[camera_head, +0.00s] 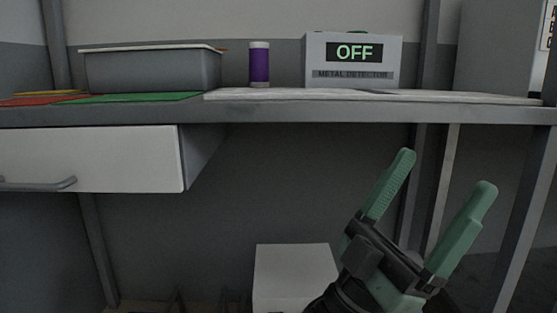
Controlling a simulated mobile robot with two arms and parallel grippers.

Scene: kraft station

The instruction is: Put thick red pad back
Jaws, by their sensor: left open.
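A small red-orange edge also shows behind the right rim of the grey bin (150,72). My left gripper (444,174) is open and empty, its two green fingers pointing up. It appears below the table top at the lower right, apart from the pads. My right gripper is not in view.
A purple canister with white ends (259,65) and a metal detector box reading OFF (352,70) stand on the table (300,113). A white drawer (90,160) with a grey handle juts out below the table at left. A white box (292,270) stands low in the middle.

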